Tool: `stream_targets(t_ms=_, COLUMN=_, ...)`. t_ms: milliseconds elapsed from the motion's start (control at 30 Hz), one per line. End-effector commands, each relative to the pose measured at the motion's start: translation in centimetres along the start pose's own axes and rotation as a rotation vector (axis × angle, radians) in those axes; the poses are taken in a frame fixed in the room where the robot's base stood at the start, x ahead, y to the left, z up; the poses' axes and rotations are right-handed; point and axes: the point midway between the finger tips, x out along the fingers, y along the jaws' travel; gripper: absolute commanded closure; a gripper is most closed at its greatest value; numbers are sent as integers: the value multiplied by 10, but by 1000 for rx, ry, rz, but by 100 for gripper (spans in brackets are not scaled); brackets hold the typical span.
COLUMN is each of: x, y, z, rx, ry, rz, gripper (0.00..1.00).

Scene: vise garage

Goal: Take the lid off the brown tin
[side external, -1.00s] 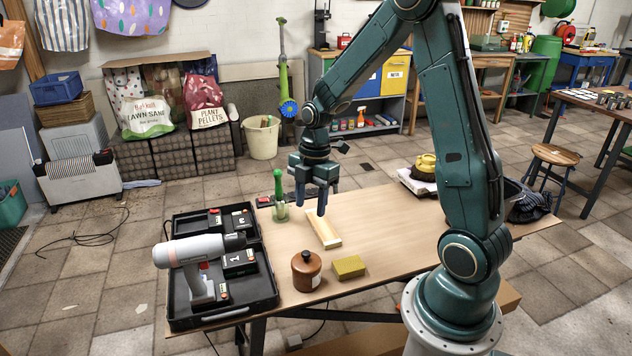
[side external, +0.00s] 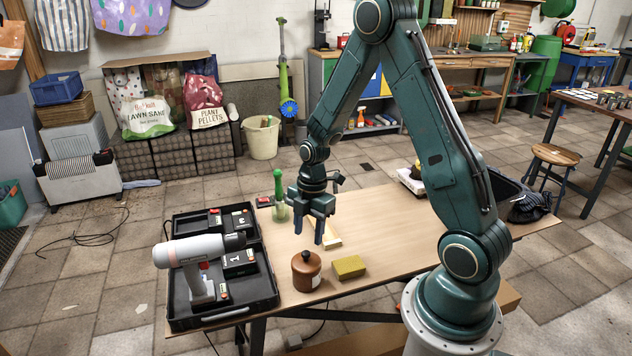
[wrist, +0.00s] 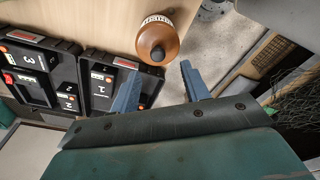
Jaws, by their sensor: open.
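The brown tin (side external: 307,275) stands upright near the table's front edge. Its brown lid (side external: 306,258) with a dark knob sits on top. In the wrist view the lid (wrist: 157,38) shows from above, beyond the fingertips, with its dark knob at the lower side. My gripper (side external: 320,236) points down over the table, above and behind the tin, apart from it. In the wrist view the two blue fingers of my gripper (wrist: 160,80) are spread with nothing between them.
A black case with a power drill (side external: 196,254) lies left of the tin. A yellow sponge-like block (side external: 349,267) lies close on its right. A wooden piece (side external: 335,231) lies behind, partly hidden by my gripper. The table's right middle is clear.

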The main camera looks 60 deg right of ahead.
Motion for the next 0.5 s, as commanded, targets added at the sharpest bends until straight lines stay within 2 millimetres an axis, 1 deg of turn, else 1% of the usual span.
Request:
stream_targets(t_ms=100, x=6, y=0, z=0, rx=0, ry=0, rz=-1, gripper=54)
stream_targets(t_ms=367, x=8, y=0, z=0, rx=0, ry=0, rz=0, gripper=54)
stream_targets(t_ms=500, x=14, y=1, z=0, rx=0, ry=0, rz=0, gripper=54)
